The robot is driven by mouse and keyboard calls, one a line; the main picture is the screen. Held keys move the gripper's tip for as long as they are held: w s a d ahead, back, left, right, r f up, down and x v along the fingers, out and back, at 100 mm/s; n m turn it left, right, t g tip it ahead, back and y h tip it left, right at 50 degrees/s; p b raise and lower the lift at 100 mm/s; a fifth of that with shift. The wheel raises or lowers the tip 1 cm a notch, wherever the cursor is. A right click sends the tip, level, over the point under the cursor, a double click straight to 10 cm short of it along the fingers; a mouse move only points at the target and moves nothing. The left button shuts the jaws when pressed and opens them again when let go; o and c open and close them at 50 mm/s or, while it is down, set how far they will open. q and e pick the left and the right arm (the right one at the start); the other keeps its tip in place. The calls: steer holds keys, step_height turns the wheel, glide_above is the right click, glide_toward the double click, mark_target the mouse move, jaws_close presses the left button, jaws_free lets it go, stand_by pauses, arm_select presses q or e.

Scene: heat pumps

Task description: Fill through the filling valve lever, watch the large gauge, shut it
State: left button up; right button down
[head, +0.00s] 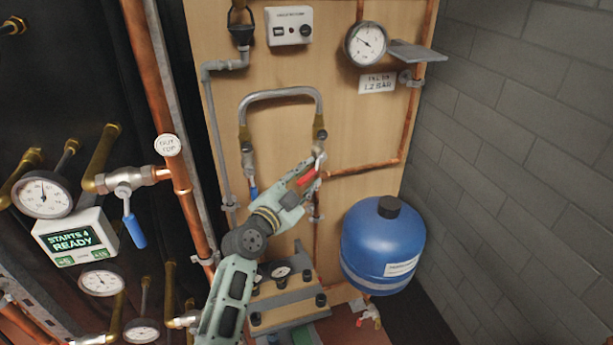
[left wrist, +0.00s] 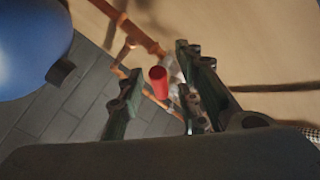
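The red filling valve lever (head: 307,177) is on the right leg of the grey filling loop (head: 283,92) on the wooden board. My left gripper (head: 300,187) is at this lever. In the left wrist view the red lever (left wrist: 158,82) shows end-on between the two parted fingers (left wrist: 158,92), with gaps visible on both sides. Whether a finger touches it cannot be told. The large round gauge (head: 366,43) hangs at the upper right above a sign (head: 377,83) reading 1.2 bar. Its needle is too small to read exactly. My right gripper does not show.
A blue expansion vessel (head: 383,245) stands right of my left arm; it also fills the left wrist view's corner (left wrist: 28,45). A blue lever (head: 253,191) is on the loop's left leg. A grey shelf (head: 418,52) juts out beside the gauge. Copper pipes and gauges crowd the left.

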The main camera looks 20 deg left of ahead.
arm_select(q)
steer(key=shift+w, duration=0.2)
jaws_close()
stand_by(0.6)
